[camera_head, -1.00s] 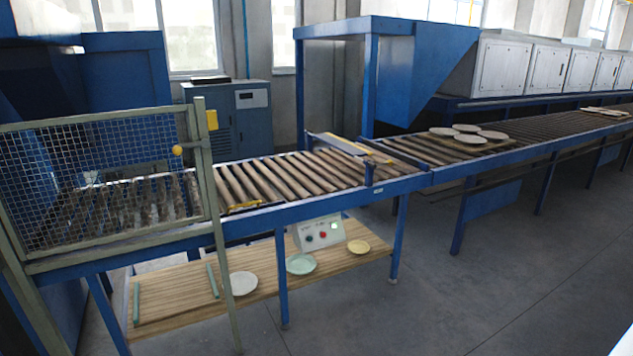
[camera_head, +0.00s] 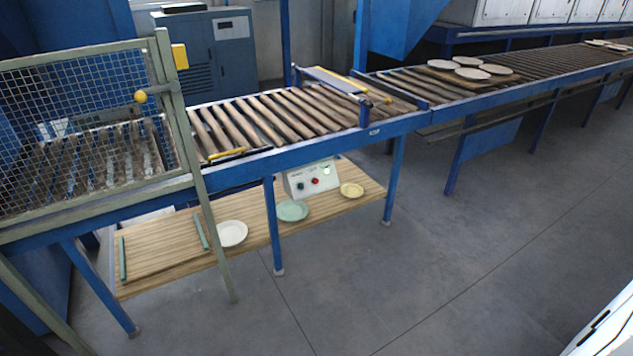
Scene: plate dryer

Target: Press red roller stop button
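The red roller stop button (camera_head: 315,181) is a small red dot on the front of a white control box (camera_head: 303,187). The box sits below the roller conveyor, at the back of a low wooden shelf. A dark button (camera_head: 300,185) is left of the red one, and a pale greenish-white one (camera_head: 326,170) is to its upper right. Neither of my grippers shows in the head view.
The blue-framed roller conveyor (camera_head: 270,120) runs above the wooden shelf (camera_head: 165,255). White (camera_head: 232,233), green (camera_head: 292,211) and yellow (camera_head: 351,190) plates lie on the shelf. A blue leg (camera_head: 273,225) stands in front. A mesh gate (camera_head: 85,140) is at left. Grey floor (camera_head: 420,270) is clear at right.

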